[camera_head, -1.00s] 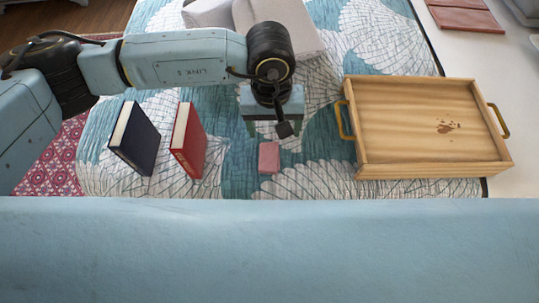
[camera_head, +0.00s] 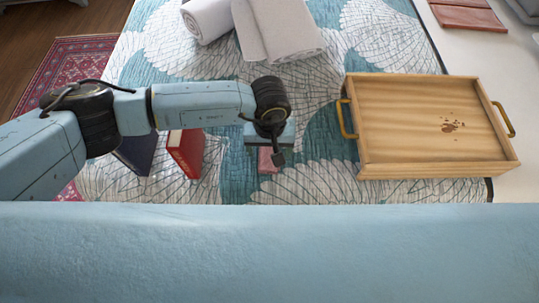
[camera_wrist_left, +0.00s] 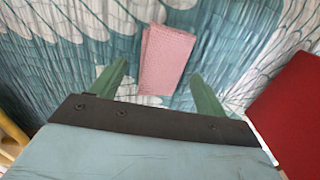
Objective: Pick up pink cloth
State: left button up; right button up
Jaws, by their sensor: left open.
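The pink cloth (camera_head: 267,160) is a small folded rectangle on the patterned bedspread (camera_head: 318,178). In the head view my left gripper (camera_head: 268,152) hangs over it and hides part of it. In the left wrist view the cloth (camera_wrist_left: 166,60) lies ahead of and between the two green fingers of my left gripper (camera_wrist_left: 157,78). The fingers are spread apart with nothing held, and the height of the gap to the cloth is hard to judge. My right gripper is not in view.
A red book (camera_head: 186,155) and a dark blue book (camera_head: 136,154) stand left of the cloth, partly behind my arm. A wooden tray (camera_head: 365,135) with brass handles lies to the right. Rolled towels (camera_head: 275,30) lie at the back. Bare bedspread lies between cloth and tray.

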aim_at(270, 150)
pick_arm(q)
jog(key=shift+f, duration=0.35)
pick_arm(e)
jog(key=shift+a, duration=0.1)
pick_arm(q)
jog(key=shift+c, duration=0.4)
jog(key=c, duration=1)
jog(key=shift+r, duration=0.15)
